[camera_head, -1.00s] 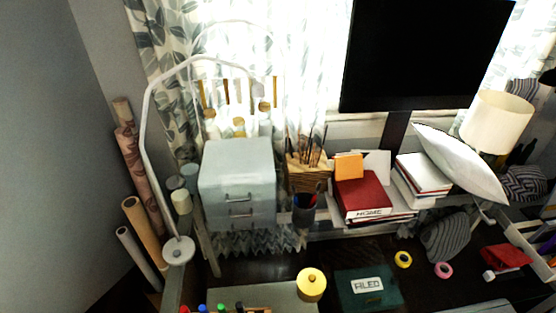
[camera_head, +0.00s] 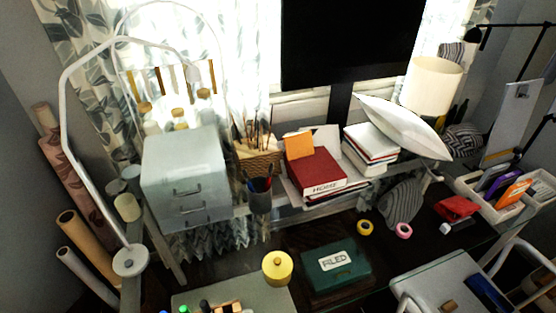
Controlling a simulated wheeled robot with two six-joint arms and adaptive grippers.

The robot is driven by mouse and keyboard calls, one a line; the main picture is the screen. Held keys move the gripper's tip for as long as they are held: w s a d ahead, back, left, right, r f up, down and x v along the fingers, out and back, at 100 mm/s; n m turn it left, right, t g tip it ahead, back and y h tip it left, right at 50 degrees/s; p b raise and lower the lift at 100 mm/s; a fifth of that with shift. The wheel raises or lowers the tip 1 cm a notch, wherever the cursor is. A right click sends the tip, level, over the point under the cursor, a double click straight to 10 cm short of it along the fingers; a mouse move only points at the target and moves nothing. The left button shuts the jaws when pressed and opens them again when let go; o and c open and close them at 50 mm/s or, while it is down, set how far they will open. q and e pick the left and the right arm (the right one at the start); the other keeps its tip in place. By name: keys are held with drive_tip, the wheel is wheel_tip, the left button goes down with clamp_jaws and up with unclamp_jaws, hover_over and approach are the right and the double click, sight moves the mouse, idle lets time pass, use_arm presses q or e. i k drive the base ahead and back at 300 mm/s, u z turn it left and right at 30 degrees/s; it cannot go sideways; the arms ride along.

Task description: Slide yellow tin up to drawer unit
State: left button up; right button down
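The yellow tin (camera_head: 278,267) is a round lidded tin with a small knob on top. It stands upright at the bottom middle, on or at the right edge of a grey-green surface (camera_head: 245,297). The grey drawer unit (camera_head: 186,180) with small handles stands further back and to the left, on a raised shelf. A clear gap separates the tin from the unit. Neither of my grippers shows in the head view.
A green box labelled FILED (camera_head: 337,268) stands just right of the tin. Markers (camera_head: 204,306) lie at the bottom left. Yellow tape (camera_head: 364,227) and pink tape (camera_head: 404,230) lie on the dark desk. A pen cup (camera_head: 260,196) stands right of the drawer unit.

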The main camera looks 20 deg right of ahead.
sight(276, 284)
drive_tip(key=k, duration=1.3)
drive_tip(key=z, duration=0.25)
drive_tip(key=i, duration=0.9)
drive_tip(key=u, duration=0.25)
